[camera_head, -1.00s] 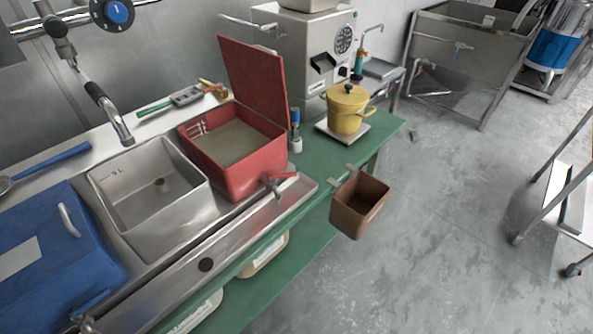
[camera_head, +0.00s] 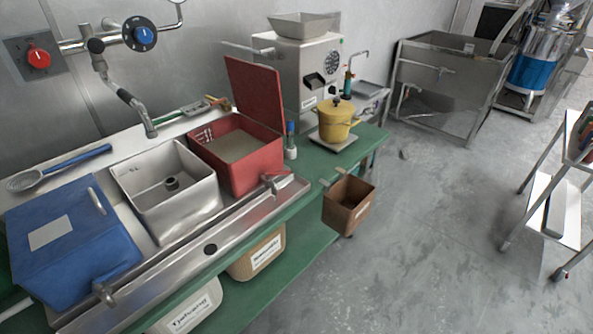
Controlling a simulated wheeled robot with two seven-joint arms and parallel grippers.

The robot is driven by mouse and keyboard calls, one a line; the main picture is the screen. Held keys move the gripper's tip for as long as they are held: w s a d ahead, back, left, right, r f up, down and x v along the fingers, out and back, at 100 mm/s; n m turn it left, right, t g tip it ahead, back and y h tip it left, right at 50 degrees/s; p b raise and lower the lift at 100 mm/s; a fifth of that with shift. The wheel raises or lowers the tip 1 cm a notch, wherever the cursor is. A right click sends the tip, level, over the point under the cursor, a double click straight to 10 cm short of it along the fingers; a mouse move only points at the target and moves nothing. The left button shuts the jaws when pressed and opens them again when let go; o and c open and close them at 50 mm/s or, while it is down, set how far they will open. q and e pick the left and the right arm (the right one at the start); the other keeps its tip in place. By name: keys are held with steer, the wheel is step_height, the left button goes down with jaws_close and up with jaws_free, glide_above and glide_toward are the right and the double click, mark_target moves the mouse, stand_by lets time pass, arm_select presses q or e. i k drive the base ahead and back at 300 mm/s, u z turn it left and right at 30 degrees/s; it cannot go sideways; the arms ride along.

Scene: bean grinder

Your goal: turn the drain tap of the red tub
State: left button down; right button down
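I cannot tell from this view whether the tap is open or shut. Neither of my grippers shows in the head view.
A yellow pot (camera_head: 335,125) sits on a scale to the right. A brown bin (camera_head: 348,205) hangs at the counter's front edge. The floor (camera_head: 420,250) in front is clear.

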mark_target(268, 175)
steer(key=z, duration=0.85)
steer(key=i, duration=0.9)
steer(key=u, duration=1.5)
